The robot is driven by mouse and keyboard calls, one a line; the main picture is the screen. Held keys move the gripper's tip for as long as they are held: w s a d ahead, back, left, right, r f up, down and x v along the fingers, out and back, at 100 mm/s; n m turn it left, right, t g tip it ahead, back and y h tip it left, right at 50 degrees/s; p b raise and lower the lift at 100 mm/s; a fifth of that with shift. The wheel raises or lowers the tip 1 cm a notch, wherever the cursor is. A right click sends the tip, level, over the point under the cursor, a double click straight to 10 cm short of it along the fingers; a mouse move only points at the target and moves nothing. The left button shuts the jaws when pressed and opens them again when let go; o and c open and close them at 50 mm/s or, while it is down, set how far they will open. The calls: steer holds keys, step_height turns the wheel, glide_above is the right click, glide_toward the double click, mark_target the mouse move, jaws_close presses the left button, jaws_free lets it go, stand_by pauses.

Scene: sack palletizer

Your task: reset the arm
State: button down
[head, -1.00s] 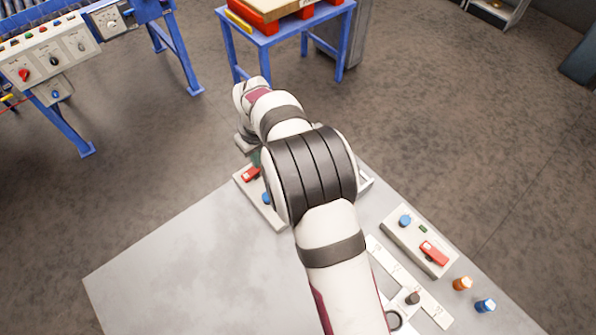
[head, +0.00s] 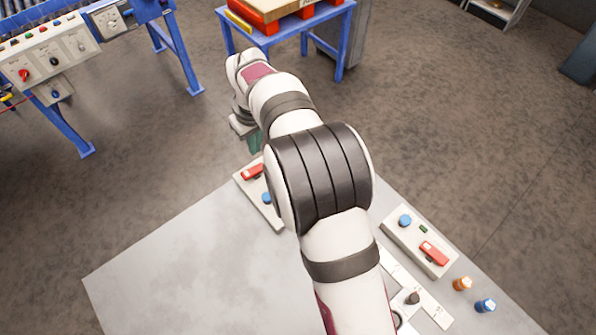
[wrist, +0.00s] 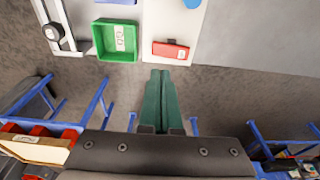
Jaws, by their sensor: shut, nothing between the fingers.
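My gripper (wrist: 155,98) shows in the wrist view with its two green fingers together and nothing between them. It hangs over the floor just past the edge of the grey table (head: 170,265). A panel (wrist: 180,52) with a red switch (wrist: 171,49) and a blue knob lies close ahead of the fingertips. The same red switch (head: 252,172) and blue knob (head: 266,198) show in the head view beside my arm. In the head view only a little green of the gripper shows, and the fingertips are hidden behind my arm.
A green tray (wrist: 115,41) lies beside the panel. A second panel (head: 418,241), an orange knob (head: 462,283) and a blue knob (head: 485,306) are at the table's right. A blue stand (head: 290,35) and a conveyor (head: 60,110) stand beyond. The table's left part is clear.

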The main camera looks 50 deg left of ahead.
steer(key=shift+r, duration=0.5)
steer(key=w+d+r+m, duration=0.3)
steer(key=w+d+r, duration=0.1)
steer(key=d, duration=0.5)
steer(key=w+d+r+m, duration=0.3)
steer(key=d+m, duration=0.1)
steer(key=d, duration=0.4)
steer(key=w+d+r+m, duration=0.3)
steer(key=w+d+r, duration=0.1)
steer(key=d, duration=0.5)
steer(key=s+d+r+m, duration=0.1)
steer(key=s+d+m, duration=0.25)
steer(key=d, duration=0.45)
steer(key=s+d+r+m, duration=0.1)
steer(key=s+d+m, duration=0.25)
steer(key=d, duration=0.35)
steer(key=s+d+f+m, duration=0.3)
steer(key=s+d+m, duration=0.3)
steer(key=s, duration=0.2)
steer(key=shift+s+m, duration=0.2)
steer(key=shift+m, duration=0.1)
